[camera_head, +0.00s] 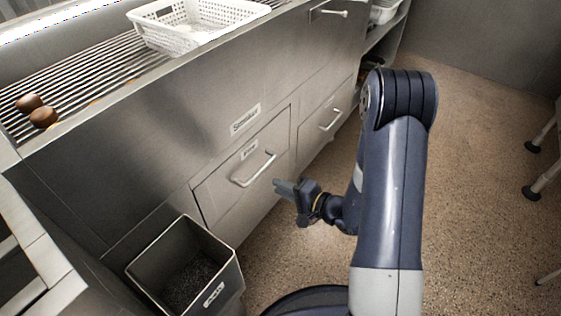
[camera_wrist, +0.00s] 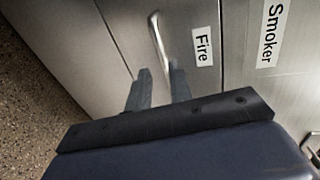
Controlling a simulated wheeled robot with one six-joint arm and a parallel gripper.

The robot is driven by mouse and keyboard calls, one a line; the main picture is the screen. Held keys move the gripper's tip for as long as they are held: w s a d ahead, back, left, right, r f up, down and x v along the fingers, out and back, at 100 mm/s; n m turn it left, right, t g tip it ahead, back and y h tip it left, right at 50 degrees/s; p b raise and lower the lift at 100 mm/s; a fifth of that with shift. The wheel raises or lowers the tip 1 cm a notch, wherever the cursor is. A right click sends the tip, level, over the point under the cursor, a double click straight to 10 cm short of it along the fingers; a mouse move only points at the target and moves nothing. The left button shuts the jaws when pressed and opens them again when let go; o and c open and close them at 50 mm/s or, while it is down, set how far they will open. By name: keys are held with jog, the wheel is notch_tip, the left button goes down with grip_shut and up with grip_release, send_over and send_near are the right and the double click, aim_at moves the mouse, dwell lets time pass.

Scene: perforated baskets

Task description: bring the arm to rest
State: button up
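My arm reaches down in front of the steel unit, and my gripper (camera_head: 278,185) points left toward the drawer front (camera_head: 232,185) marked "Fire". In the wrist view, its two dark fingers (camera_wrist: 161,72) stand apart with nothing between them. The Fire drawer's bar handle (camera_head: 254,170) is just beyond the fingertips. The handle also shows in the wrist view (camera_wrist: 158,42), above the fingers. I see no contact, though the exact gap is hard to tell. The drawer looks closed.
A dark open bin (camera_head: 228,283) stands on the floor at lower left. A grill (camera_head: 85,72) on top of the unit holds brown round items (camera_head: 43,117) and a white perforated basket (camera_head: 185,42). The speckled floor (camera_head: 475,200) on the right is mostly clear, with metal legs (camera_head: 545,178) at the edge.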

aim_at(256, 178)
jog(key=b+x, duration=0.2)
jog(key=x, duration=0.8)
jog(key=shift+w+a+f, duration=0.1)
jog(key=shift+w+a, duration=0.05)
jog(key=shift+a, duration=0.15)
jog(key=shift+f+p+v, duration=0.15)
jog(key=shift+p+v, duration=0.25)
jog(key=shift+v, duration=0.35)
jog(key=shift+f+p+v, duration=0.15)
jog(key=shift+p+v, duration=0.2)
jog(key=shift+v, duration=0.4)
jog(key=shift+d, duration=0.1)
